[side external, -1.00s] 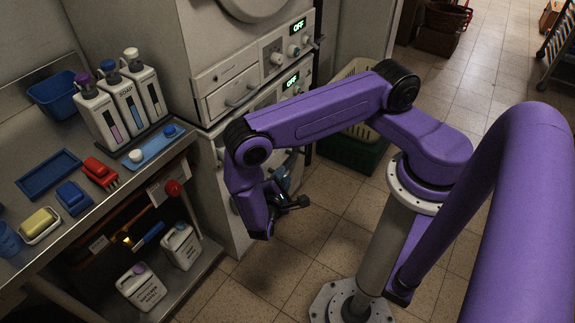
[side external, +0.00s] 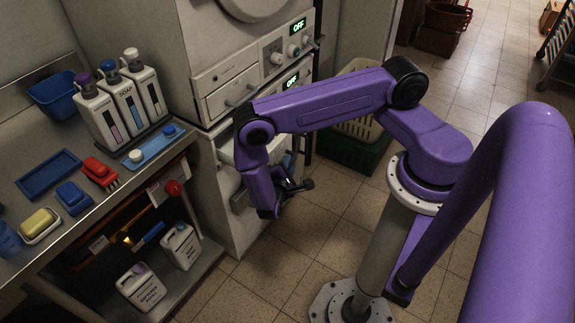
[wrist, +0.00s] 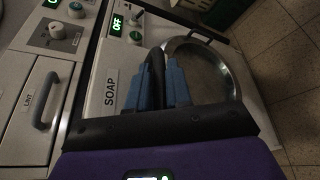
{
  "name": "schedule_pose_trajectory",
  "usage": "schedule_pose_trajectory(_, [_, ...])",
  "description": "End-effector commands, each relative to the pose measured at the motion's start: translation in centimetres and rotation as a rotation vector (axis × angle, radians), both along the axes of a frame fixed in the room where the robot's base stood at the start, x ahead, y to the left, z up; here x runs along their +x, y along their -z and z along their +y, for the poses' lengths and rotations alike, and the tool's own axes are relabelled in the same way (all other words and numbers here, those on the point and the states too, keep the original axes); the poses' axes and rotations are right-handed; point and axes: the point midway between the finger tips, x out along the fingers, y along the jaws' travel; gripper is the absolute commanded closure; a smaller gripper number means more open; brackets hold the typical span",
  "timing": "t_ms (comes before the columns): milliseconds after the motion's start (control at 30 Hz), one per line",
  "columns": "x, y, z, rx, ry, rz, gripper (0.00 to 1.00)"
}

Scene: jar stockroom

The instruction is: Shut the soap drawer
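The soap drawer (wrist: 112,78) has a pale front with a SOAP label, in the lower machine. In the wrist view its dark bar handle (wrist: 155,62) runs up between the blue fingers of my gripper (wrist: 158,78). The fingers are close on either side of the handle; I cannot tell whether they press on it. A dark gap runs along the left side of the drawer front. How far the drawer stands out is unclear. In the side view my arm partly hides the drawer and the fingers are hard to make out.
A LINT drawer (wrist: 30,115) with a grey handle is at the left of the wrist view. A round metal door (wrist: 212,72) is at its right. A steel bench (side external: 115,203) with soap bottles stands left of the machines. A green and cream basket (side external: 350,152) stands behind my arm.

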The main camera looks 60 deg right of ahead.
Motion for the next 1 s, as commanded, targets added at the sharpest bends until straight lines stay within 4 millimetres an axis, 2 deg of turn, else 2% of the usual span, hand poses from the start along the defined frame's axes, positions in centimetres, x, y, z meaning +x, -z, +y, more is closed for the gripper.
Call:
schedule_pose_trajectory(167, [0.3,0.0,0.0,0.001,0.001,-0.001,1.00])
schedule_pose_trajectory(367, [2.5,0.0,0.0,0.002,0.005,-0.003,1.00])
schedule_pose_trajectory(800, [12.0,0.0,0.0,0.001,0.003,-0.004,1.00])
schedule_pose_trajectory(1000, [15.1,0.0,0.0,0.001,0.002,-0.004,1.00])
